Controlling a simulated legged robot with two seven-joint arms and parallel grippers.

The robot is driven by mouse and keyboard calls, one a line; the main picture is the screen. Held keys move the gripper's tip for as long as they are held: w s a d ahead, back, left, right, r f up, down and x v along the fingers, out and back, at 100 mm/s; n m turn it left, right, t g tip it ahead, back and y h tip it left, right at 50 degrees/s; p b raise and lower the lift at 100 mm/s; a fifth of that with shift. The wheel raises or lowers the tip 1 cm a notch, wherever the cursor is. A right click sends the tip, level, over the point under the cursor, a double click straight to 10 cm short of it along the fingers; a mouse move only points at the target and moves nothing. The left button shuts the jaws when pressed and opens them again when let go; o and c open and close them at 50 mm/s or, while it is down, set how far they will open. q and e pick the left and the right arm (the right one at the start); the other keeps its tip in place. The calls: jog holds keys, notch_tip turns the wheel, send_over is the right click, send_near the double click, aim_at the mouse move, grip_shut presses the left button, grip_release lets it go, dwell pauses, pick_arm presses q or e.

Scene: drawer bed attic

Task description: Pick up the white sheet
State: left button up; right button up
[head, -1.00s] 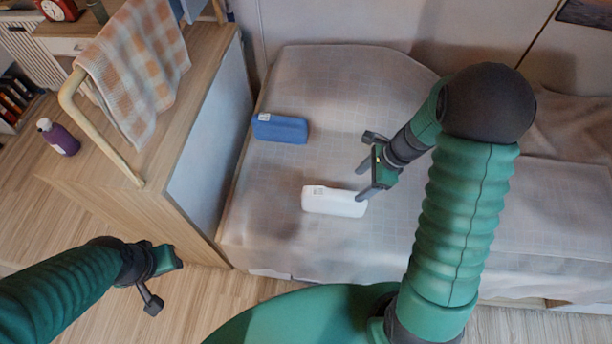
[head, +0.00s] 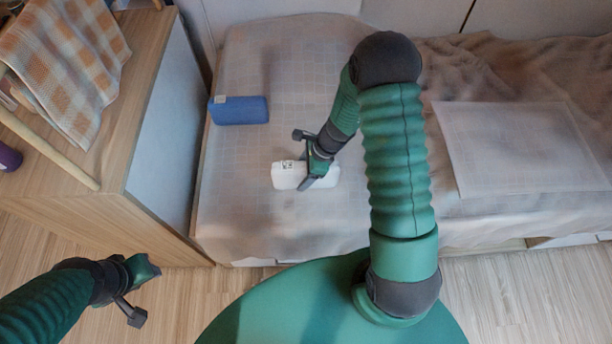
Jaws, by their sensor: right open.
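The white sheet (head: 289,175) is a small folded white bundle with a dark-printed label, lying on the bed. My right gripper (head: 306,176) is over its right part, with a finger across the sheet. It is open, and I cannot tell whether the fingers touch the sheet. Part of the sheet is hidden behind the gripper. My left gripper (head: 143,291) is at the lower left, over the floor and away from the sheet. I cannot tell how far its jaws are apart.
A blue folded bundle (head: 239,110) lies on the bed (head: 240,222), up and left of the sheet. A wooden cabinet (head: 150,190) with a rail and checked cloth (head: 68,62) stands left of the bed. A flat pale panel (head: 525,150) lies on the bed at right.

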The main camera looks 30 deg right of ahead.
jog(key=shift+w+a+f, duration=0.15)
jog(key=shift+a+f, duration=0.15)
jog(key=shift+f, duration=0.25)
jog(key=shift+r, duration=0.1)
jog(key=shift+d, duration=0.25)
jog(key=c, duration=0.7)
jog(key=shift+a, duration=0.1)
grip_shut()
